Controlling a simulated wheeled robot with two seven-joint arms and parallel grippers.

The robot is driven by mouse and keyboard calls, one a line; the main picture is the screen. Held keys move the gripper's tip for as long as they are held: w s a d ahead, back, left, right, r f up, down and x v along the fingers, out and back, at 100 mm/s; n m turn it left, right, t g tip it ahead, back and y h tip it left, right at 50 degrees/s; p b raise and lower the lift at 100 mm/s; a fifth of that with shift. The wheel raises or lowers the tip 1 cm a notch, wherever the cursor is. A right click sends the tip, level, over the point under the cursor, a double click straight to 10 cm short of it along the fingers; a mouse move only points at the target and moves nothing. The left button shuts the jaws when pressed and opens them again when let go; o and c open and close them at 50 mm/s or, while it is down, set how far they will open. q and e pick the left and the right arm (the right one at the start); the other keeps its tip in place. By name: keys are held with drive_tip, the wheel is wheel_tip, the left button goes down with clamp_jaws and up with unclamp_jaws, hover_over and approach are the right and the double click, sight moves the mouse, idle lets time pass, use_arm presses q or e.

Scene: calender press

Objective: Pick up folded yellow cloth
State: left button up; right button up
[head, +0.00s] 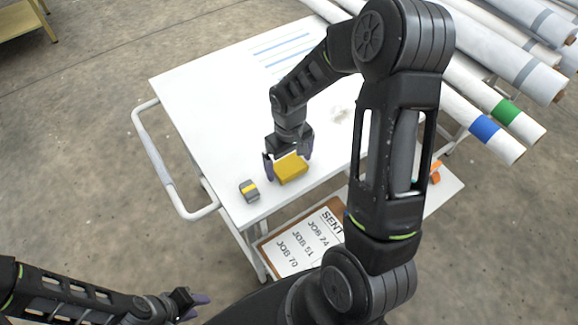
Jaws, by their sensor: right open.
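The folded yellow cloth (291,171) lies on the white cart top near its front edge. My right gripper (287,162) points down over the cloth with its jaws open. One purple finger shows at the cloth's left end and the other at its upper right. I cannot tell whether the fingers touch it. The gripper body hides little of the cloth. My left gripper (190,303) is low at the bottom left, away from the cart top. I cannot tell whether its fingers are apart.
A small grey block with a yellow band (249,190) sits left of the cloth on the white cart top (205,115). The cart's handle (155,165) sticks out left. A clipboard (290,245) lies on the lower shelf. Long rolls (490,100) fill the upper right.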

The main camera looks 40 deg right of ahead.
drive_tip(key=shift+c, duration=0.2)
drive_tip(key=c, duration=1.2)
